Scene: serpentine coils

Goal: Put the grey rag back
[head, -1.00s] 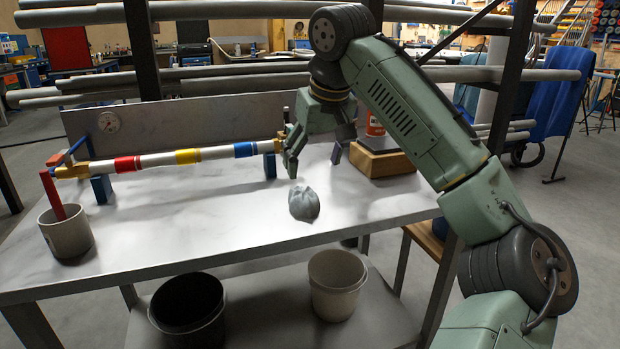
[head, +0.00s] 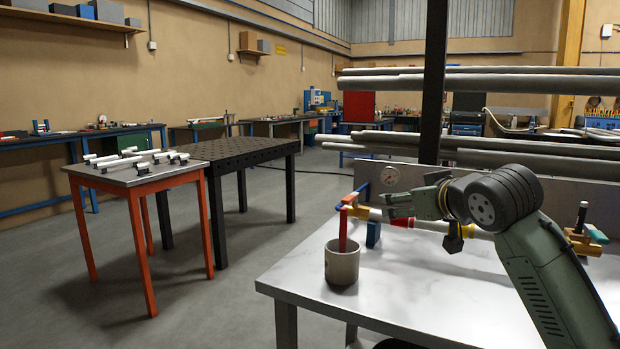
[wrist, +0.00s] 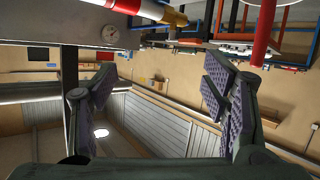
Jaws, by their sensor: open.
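The grey rag is not visible in either present view; the part of the bench where it lay earlier is out of frame or behind my arm. My gripper (head: 398,206) is over the left part of the metal bench (head: 440,295), close to the left end of the banded pipe (head: 432,225). In the wrist view my gripper (wrist: 160,75) has its two padded fingers wide apart with nothing between them.
A grey pot (head: 342,264) stands under the red downward arm (head: 342,230) at the pipe's left end. A gauge (head: 389,176) is on the back panel. A brass valve (head: 585,238) is at the right. An orange-legged table (head: 140,180) stands left, with open floor between.

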